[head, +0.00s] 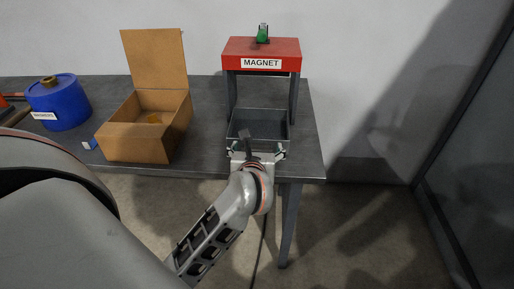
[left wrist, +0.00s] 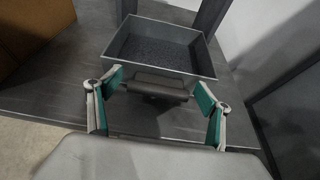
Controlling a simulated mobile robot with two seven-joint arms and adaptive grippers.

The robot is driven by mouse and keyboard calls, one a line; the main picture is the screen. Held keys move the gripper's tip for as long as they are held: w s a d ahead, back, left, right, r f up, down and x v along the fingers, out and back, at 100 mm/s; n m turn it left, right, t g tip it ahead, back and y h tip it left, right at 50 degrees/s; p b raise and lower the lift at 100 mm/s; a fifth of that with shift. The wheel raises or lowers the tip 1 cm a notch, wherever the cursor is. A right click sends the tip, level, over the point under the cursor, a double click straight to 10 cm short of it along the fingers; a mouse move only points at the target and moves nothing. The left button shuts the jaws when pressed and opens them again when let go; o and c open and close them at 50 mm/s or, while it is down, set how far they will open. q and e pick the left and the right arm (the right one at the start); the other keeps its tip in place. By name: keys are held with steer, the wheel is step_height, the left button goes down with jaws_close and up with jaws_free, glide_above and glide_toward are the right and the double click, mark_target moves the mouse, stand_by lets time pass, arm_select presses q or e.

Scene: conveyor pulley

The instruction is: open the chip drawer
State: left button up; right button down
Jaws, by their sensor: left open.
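The chip drawer (head: 258,119) is a grey open-topped tray under the red magnet stand, on the table. In the left wrist view the drawer (left wrist: 196,62) holds dark fine chips and has a dark bar handle (left wrist: 155,86) on its front. My left gripper (head: 257,150) is at the drawer's front. In the left wrist view its open green-padded fingers (left wrist: 159,86) stand either side of the handle, with gaps showing at both ends. In the head view the gripper and wrist hide the handle. My right gripper is not in view.
The red stand (head: 283,52) labelled MAGNET rises over the drawer on dark legs. An open cardboard box (head: 136,143) and a blue container (head: 66,103) stand to the left on the grey table (head: 206,155). The floor before the table's right end looks clear.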

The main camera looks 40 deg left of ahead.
arm_select(q)
steer(key=v, duration=0.7)
steer(key=shift+s, duration=0.2)
steer(key=shift+d, duration=0.1)
